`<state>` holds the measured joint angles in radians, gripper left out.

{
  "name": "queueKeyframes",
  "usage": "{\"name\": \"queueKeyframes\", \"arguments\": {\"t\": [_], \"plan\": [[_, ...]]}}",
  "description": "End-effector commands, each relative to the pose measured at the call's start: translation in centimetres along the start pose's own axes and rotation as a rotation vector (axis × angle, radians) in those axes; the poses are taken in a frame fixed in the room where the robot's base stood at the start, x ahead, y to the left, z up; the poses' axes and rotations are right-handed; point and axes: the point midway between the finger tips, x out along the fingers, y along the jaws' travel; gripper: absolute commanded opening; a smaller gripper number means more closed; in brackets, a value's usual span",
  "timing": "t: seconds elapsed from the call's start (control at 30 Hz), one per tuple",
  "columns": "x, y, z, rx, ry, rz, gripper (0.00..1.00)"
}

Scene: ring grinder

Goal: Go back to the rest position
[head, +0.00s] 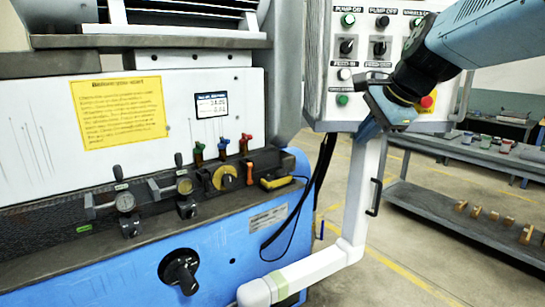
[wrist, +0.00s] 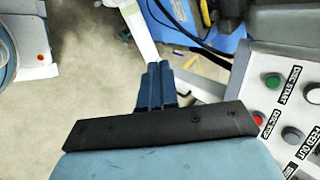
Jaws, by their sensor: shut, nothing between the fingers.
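My gripper (head: 366,130) hangs at the upper right of the head view, in front of the lower part of the white control panel (head: 322,60). In the wrist view my gripper (wrist: 157,70) points away from the camera. Its blue fingers are together, with nothing between them. The control panel (wrist: 297,108) fills the right side of the wrist view. My arm covers part of the panel's right side in the head view. A red button (head: 427,102) shows just right of my gripper. I cannot tell whether the gripper touches the panel.
The blue and white grinder (head: 220,235) takes up the left, with levers, gauges and a black knob (head: 180,271). A white post (head: 361,190) carries the panel. A grey workbench (head: 450,215) with small parts stands at right. Open floor (head: 400,275) lies between.

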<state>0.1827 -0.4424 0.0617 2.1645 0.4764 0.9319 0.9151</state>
Motion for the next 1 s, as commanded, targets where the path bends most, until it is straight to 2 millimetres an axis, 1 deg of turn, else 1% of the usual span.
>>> {"name": "queueKeyframes", "arguments": {"t": [0.03, 0.2, 0.3, 0.43, 0.5, 0.63, 1.0], "plan": [[-0.2, 2.1, 0.7, -0.129, 0.021, 0.024, 0.00], [-0.4, 8.7, 1.4, -0.585, 0.082, 0.121, 0.00], [-0.4, 12.2, 1.5, -0.836, 0.103, 0.180, 0.00], [-0.3, 15.6, 1.4, -1.091, 0.115, 0.244, 0.00], [-0.3, 16.7, 1.4, -1.185, 0.117, 0.269, 0.00], [-0.3, 17.9, 1.0, -1.278, 0.118, 0.295, 0.00], [-0.3, 18.0, 1.0, -1.292, 0.118, 0.299, 0.00]]}}
